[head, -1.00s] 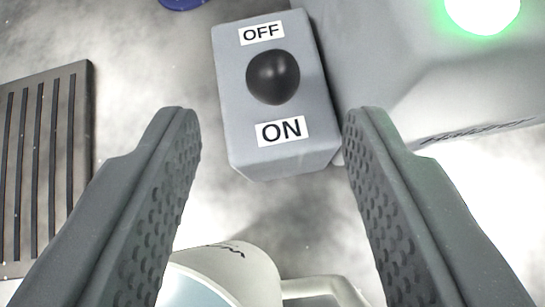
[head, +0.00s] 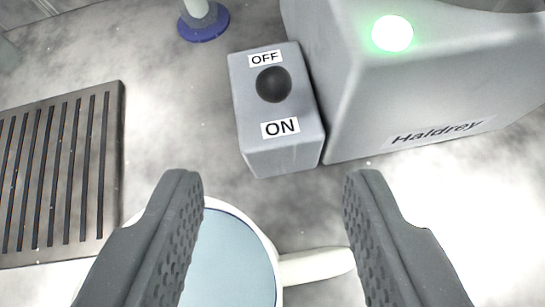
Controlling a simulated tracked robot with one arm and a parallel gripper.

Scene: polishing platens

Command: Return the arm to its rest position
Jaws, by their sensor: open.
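My gripper (head: 273,185) is open and empty, its two dark ridged fingers spread wide in the lower half of the head view. Beyond the fingertips stands a grey switch box (head: 255,145) with a round black knob (head: 273,84) between an OFF label above and an ON label below. A white mug (head: 262,238) with bluish contents sits low in the view, partly hidden behind the left finger. Its handle (head: 318,266) points right, toward the right finger.
A grey machine (head: 350,110) marked Haldrey, with a lit green lamp (head: 392,34), stands right of the switch box. A dark slotted grate (head: 112,150) lies at left. A post on a blue round base (head: 204,27) stands at the top. Mottled floor shows between them.

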